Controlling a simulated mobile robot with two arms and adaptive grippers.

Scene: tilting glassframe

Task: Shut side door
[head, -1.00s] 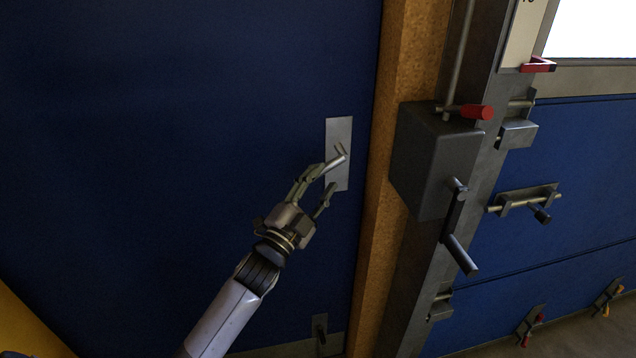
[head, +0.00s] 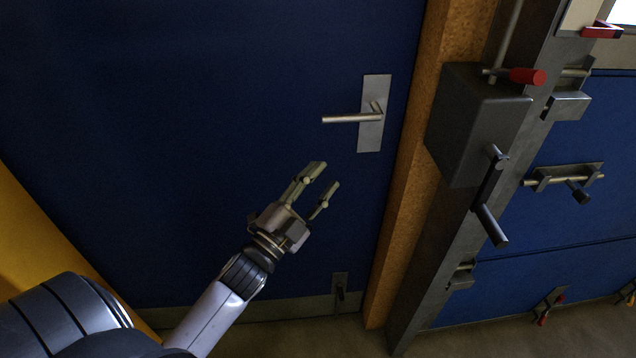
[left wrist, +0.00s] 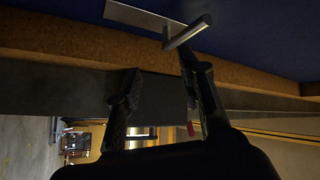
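The blue side door (head: 200,120) fills the left of the head view, its right edge beside the wooden post. Its lever handle (head: 350,118) lies about horizontal on a pale metal plate (head: 371,135). My left gripper (head: 330,174) is open and empty, below and left of the handle and apart from it. In the left wrist view the handle (left wrist: 187,33) shows just past the open fingers (left wrist: 160,78). A small bolt (head: 340,292) sits low on the door. My right gripper is not in view.
A wooden post (head: 420,170) and a grey metal column with a box (head: 475,125), a crank (head: 490,205) and a red-gripped lever (head: 527,76) stand right of the door. Blue panels with latches (head: 565,180) lie beyond. Bare floor shows below.

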